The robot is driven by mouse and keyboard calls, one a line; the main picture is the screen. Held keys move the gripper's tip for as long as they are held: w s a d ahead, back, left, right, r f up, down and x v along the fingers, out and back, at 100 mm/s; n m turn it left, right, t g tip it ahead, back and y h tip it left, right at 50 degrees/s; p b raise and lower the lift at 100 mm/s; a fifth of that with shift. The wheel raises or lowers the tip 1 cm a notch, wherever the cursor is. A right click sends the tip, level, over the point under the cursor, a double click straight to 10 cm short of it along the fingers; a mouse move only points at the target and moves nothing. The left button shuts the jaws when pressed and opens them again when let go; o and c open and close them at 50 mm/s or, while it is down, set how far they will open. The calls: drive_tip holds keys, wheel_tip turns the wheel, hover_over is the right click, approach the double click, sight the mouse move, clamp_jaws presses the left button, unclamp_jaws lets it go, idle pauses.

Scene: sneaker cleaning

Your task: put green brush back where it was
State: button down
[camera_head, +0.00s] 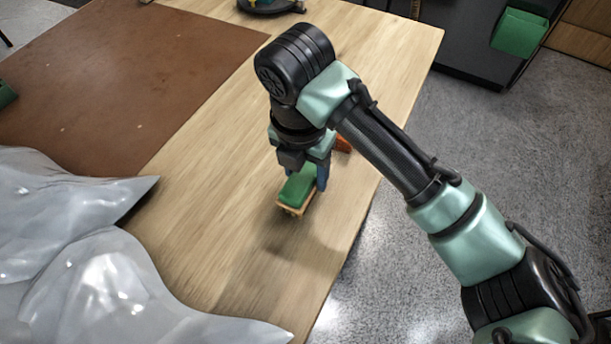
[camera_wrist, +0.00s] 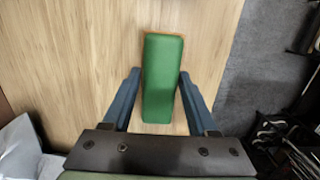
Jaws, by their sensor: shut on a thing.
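The green brush (camera_head: 295,192) has a green top and a light wooden-coloured lower part. It is at the right part of the wooden table (camera_head: 225,175), near the table's right edge. My gripper (camera_head: 306,181) points down over it and is shut on it, with blue fingers on both sides. In the wrist view the brush (camera_wrist: 163,70) lies lengthwise between the two fingers (camera_wrist: 160,80), its far end reaching beyond the fingertips. I cannot tell whether the brush touches the table or is slightly above it.
An orange thing (camera_head: 343,145) shows partly behind my gripper. A brown mat (camera_head: 130,75) covers the far left of the table. Grey shiny plastic-like sheeting (camera_head: 75,235) lies at the near left. Bare wood lies between. The grey floor (camera_head: 460,130) is beyond the right edge.

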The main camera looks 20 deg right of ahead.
drive_tip(key=shift+f, duration=1.15)
drive_tip(key=shift+f, duration=0.2)
drive_tip(key=shift+c, duration=0.9)
unclamp_jaws()
drive_tip(key=shift+r, duration=0.1)
